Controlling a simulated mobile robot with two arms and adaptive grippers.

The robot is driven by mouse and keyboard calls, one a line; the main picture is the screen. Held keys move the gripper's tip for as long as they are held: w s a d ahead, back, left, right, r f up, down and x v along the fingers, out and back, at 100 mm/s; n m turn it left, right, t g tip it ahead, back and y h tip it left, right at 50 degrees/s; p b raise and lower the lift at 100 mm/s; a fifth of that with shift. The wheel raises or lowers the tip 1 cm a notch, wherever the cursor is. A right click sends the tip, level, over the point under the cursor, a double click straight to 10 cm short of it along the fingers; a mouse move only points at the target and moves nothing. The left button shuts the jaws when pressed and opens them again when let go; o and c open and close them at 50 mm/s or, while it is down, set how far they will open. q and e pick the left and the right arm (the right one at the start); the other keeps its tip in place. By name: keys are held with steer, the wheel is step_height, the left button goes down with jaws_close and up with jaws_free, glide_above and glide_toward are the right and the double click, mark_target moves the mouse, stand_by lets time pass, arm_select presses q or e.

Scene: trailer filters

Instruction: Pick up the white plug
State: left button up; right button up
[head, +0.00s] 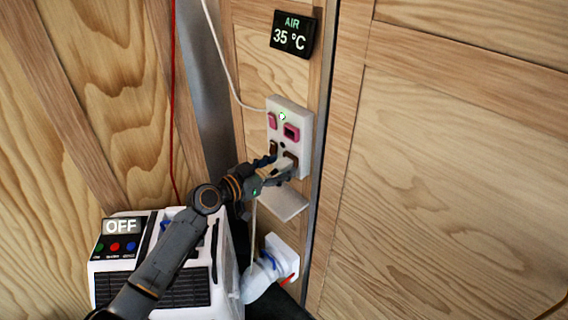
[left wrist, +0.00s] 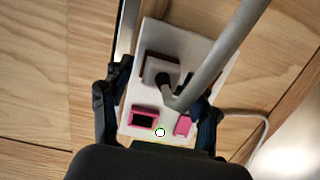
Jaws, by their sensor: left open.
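The white plug (left wrist: 178,99) shows in the left wrist view as a pale bent end on a thick grey-white cord, in front of the white wall panel (left wrist: 192,45). In the head view the panel (head: 304,117) carries pink switches and brown sockets. My left gripper (head: 277,169) is at the panel's lower part, and its arm partly hides the plug. In the left wrist view its open fingers (left wrist: 158,110) stand on either side of the plug. I cannot tell whether the plug is seated in a socket or whether a finger touches it. My right gripper is not in view.
A white box unit (head: 222,262) reading OFF stands at lower left. A small white shelf (head: 284,204) sits under the panel, and a white hose fitting (head: 262,280) is lower down. A display (head: 293,33) reads 35 °C. The wooden wall (head: 450,180) at right is clear.

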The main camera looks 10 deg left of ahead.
arm_select(q)
jaws_close()
steer(key=shift+s+r, duration=0.1)
steer(key=shift+r, duration=0.05)
steer(key=shift+s+a+r, duration=0.1)
steer(key=shift+a+r, duration=0.1)
steer(key=s+a+r+b, duration=0.2)
steer(key=s+a+r, duration=0.5)
steer(key=s, duration=0.3)
steer(key=shift+s+a+r, duration=0.2)
steer(key=shift+s+a, duration=0.15)
steer(key=shift+a, duration=0.3)
steer(key=shift+s+a+f+b, duration=0.2)
steer(key=shift+s+a+b, duration=1.05)
steer(key=shift+s, duration=0.3)
